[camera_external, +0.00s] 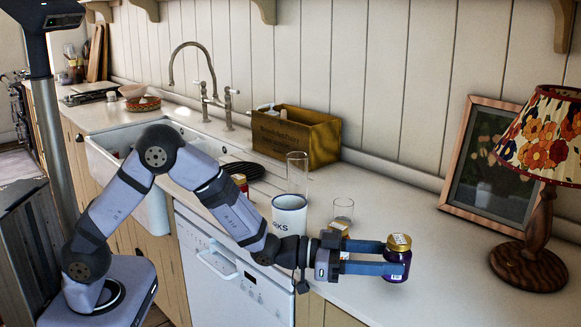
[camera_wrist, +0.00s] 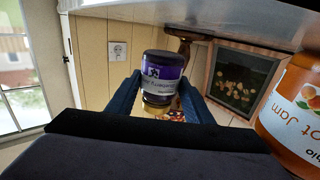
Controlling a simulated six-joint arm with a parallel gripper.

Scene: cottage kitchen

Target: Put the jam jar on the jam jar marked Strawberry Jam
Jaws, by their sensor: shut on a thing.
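A jar with a yellowish lid (camera_external: 339,227) is partly hidden behind my gripper. A reddish jar (camera_external: 241,182) stands farther left, its label unreadable.
A white mug (camera_external: 289,215), a tall glass (camera_external: 297,172) and a short glass (camera_external: 343,209) stand close behind my arm. A wooden crate (camera_external: 295,137), a picture frame (camera_external: 492,165) and a lamp (camera_external: 533,245) stand farther back or right. Counter between the frame and short glass is clear.

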